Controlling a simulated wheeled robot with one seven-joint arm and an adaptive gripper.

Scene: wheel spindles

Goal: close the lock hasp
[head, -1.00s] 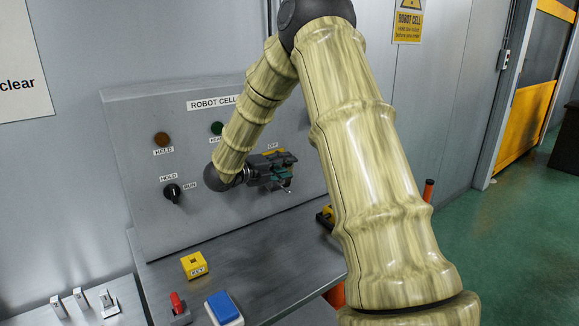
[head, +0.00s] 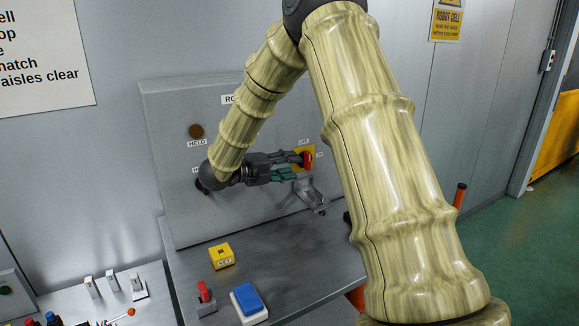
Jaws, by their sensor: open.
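My gripper (head: 299,166) is open. Its two teal fingers point right across the panel, towards a red switch handle (head: 307,160) on a yellow plate (head: 298,151) marked OFF and ON. The finger tips are close to the handle; I cannot tell whether they touch it. A grey metal piece (head: 311,196), which looks like the lock hasp, sticks out from the panel just below the switch and the lower finger. It appears swung out and down, apart from the handle. My forearm hides part of the panel's upper middle.
The grey panel (head: 170,125) has a brown HELD lamp (head: 196,131). On the ledge (head: 290,275) below are a yellow KEY block (head: 221,256), a red lever (head: 204,292) and a blue button (head: 247,299). Several white switches stand at lower left. The ledge's middle is clear.

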